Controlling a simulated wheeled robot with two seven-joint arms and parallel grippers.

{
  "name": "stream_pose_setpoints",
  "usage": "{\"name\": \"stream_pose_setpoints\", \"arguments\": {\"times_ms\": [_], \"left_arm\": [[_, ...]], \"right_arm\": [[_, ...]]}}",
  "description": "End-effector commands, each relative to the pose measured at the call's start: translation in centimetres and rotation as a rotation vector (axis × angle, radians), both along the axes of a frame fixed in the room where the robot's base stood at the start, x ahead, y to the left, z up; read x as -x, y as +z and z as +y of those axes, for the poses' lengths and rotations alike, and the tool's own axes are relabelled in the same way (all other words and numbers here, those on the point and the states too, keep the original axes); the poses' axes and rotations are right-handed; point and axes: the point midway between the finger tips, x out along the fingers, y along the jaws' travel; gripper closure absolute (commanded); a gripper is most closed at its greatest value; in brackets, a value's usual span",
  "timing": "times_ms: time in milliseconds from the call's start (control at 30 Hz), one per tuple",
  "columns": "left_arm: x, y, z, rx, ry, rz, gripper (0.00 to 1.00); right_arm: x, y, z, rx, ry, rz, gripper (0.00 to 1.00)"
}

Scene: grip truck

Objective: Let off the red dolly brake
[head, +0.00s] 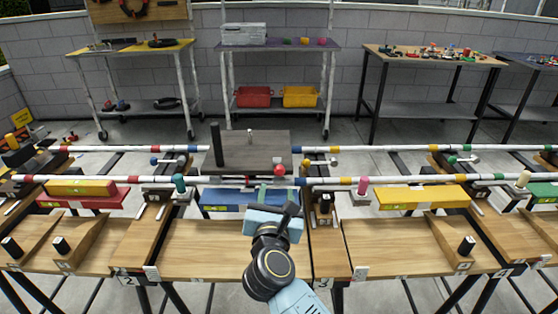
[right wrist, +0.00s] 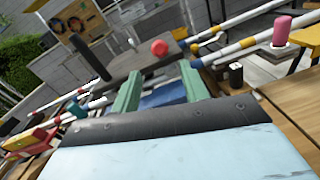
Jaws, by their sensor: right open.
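The dolly is a dark grey flat deck (head: 255,148) on the striped rails, with a black post (head: 216,145) at its left. A red ball knob (head: 279,169), which looks like the brake handle, sits at the deck's near right edge. My right gripper (head: 272,190) is just in front of and below the knob, open and empty. In the right wrist view the red knob (right wrist: 158,47) shows beyond and between the two green fingers (right wrist: 160,80), apart from them. The knob's lower stem is hard to make out. My left gripper is not in view.
A blue block (head: 222,199) lies below the near rail, a yellow bar (head: 422,197) to the right. A pink peg (head: 362,187) and a teal peg (head: 179,183) stand near the front rail. Wooden benches (head: 205,250) fill the front.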

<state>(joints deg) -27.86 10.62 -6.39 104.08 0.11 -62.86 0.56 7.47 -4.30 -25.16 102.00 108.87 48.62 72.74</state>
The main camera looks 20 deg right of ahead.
Motion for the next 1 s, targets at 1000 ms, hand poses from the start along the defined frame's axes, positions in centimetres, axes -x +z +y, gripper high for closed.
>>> {"name": "stream_pose_setpoints", "arguments": {"times_ms": [1000], "left_arm": [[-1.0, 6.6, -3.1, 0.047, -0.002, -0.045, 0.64]], "right_arm": [[-11.5, 0.0, -4.3, 0.006, -0.004, -0.001, 0.56]]}}
